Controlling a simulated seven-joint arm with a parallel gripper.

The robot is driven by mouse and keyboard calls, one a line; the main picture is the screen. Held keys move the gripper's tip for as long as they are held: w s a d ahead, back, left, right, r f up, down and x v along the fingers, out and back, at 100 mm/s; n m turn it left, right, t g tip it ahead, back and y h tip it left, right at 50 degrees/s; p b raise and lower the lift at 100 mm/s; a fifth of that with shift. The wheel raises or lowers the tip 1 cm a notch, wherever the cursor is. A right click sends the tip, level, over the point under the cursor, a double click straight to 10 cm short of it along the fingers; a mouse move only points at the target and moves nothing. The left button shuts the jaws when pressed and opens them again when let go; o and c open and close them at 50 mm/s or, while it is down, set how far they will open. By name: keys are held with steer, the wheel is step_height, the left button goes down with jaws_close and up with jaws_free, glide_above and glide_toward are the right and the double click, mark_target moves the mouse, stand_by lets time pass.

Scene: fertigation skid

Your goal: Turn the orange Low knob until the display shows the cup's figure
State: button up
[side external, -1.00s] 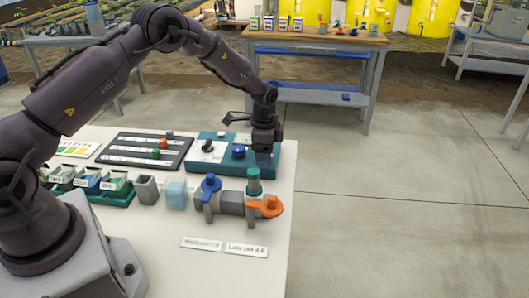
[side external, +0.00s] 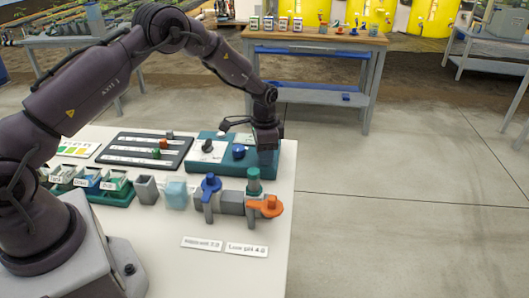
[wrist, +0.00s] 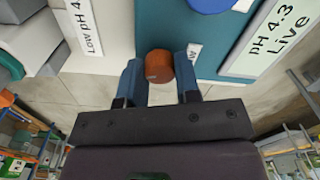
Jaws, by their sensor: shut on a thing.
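The orange Low knob (wrist: 159,66) shows in the wrist view at the edge of the teal meter box (wrist: 165,25). My gripper (wrist: 159,75) has its two blue fingers on either side of the knob and is shut on it. In the side view my gripper (side external: 266,148) points down at the box's right end and hides the knob. The display (wrist: 268,35) reads "pH 4.3 Live". A white card (wrist: 86,28) reads "Low pH 4" with its last digit cut off by the frame edge; the card in the side view (side external: 247,250) is too blurred to read surely.
A blue knob (side external: 239,152) sits on the box left of my gripper. A blue-handled valve (side external: 210,186) and an orange-handled valve (side external: 265,207) stand in front. A black slotted board (side external: 143,152) lies left. The table's right edge is close to my gripper.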

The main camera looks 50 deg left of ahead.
steer(key=n, duration=1.2)
stand_by(0.5)
steer(key=o, duration=0.9)
steer(key=shift+r, duration=0.1)
step_height(320, 180, up, 13)
steer(key=shift+f, duration=0.1)
